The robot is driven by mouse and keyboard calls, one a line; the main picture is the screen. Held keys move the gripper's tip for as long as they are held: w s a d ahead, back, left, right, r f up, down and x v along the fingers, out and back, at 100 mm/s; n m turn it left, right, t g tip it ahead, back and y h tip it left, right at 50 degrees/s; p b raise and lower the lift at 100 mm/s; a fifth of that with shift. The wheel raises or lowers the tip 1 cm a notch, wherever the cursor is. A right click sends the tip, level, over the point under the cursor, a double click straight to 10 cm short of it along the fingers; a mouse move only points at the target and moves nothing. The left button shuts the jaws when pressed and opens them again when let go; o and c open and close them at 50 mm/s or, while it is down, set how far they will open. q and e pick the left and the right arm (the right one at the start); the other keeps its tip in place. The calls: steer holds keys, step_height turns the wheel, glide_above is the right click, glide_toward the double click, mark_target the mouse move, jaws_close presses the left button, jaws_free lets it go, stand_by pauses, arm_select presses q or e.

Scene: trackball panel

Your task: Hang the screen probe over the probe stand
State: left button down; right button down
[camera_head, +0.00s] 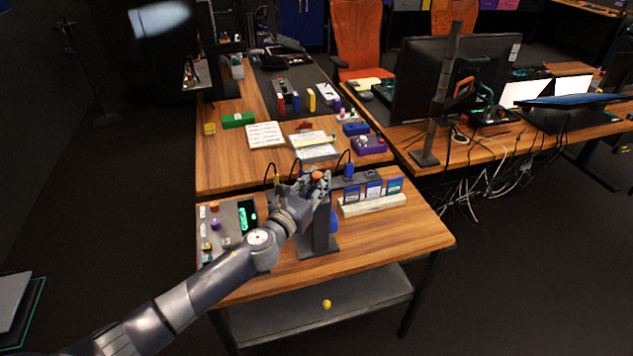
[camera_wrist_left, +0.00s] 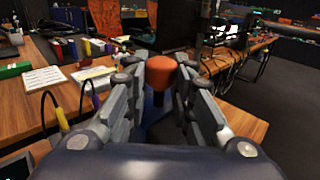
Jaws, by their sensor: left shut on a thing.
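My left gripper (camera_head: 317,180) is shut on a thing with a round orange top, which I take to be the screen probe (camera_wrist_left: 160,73). In the left wrist view, the orange top sits between the two fingers with a dark stem below it. A dark upright with a flat base, which looks like the probe stand (camera_head: 320,236), stands on the near table directly below the gripper. A blue part (camera_head: 333,222) shows at the upright's right side; I cannot tell whether it belongs to the held thing. The fingers hide the upright's top. My right gripper is not in view.
A control panel (camera_head: 232,216) with knobs lies left of the stand. Blue cards (camera_head: 373,189) stand in a pale holder (camera_head: 374,206) at right. The table's front right is clear.

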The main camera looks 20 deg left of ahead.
arm_select(q)
steer(key=c, duration=1.3)
jaws_free()
steer(key=shift+r, duration=0.1)
steer(key=shift+s, duration=0.1)
